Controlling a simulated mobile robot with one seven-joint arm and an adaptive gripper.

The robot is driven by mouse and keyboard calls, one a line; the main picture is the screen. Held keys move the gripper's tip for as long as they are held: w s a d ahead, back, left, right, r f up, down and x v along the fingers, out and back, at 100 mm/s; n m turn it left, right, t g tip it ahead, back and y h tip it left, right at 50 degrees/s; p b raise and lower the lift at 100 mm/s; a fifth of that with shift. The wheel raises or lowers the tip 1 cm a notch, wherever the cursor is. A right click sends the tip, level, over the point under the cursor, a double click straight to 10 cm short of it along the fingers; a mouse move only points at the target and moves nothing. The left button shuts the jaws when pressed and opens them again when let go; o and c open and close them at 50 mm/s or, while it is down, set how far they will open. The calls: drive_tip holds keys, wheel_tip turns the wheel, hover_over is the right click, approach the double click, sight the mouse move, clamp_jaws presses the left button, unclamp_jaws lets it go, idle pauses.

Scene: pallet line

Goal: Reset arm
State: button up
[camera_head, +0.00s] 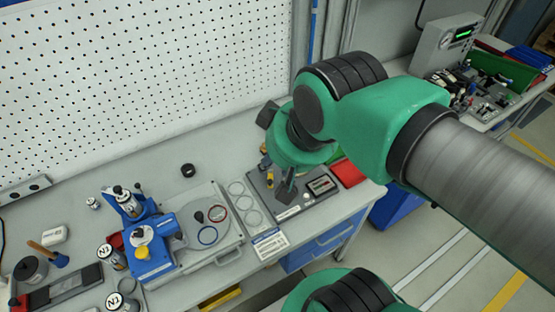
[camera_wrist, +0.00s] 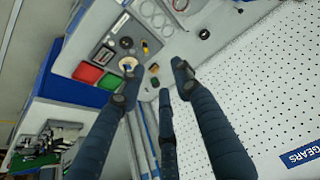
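My arm, green and grey, reaches in from the right in the head view over the workbench (camera_head: 215,282). My gripper (camera_head: 287,186) hangs over the right end of the bench, above a grey panel (camera_head: 319,203), mostly hidden behind the wrist. In the wrist view my gripper (camera_wrist: 157,78) shows dark fingers spread apart with nothing between them. Whether a fingertip touches the panel cannot be told.
A blue fixture (camera_head: 152,252) and a tray with rings (camera_head: 222,250) stand left of the panel. A red bin (camera_head: 349,174) lies at the bench's right end. A white pegboard (camera_head: 140,75) rises behind. A second bench with a meter (camera_head: 445,42) stands at the back right.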

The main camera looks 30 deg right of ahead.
idle(0.3)
drive_tip(key=shift+f+b, duration=0.55)
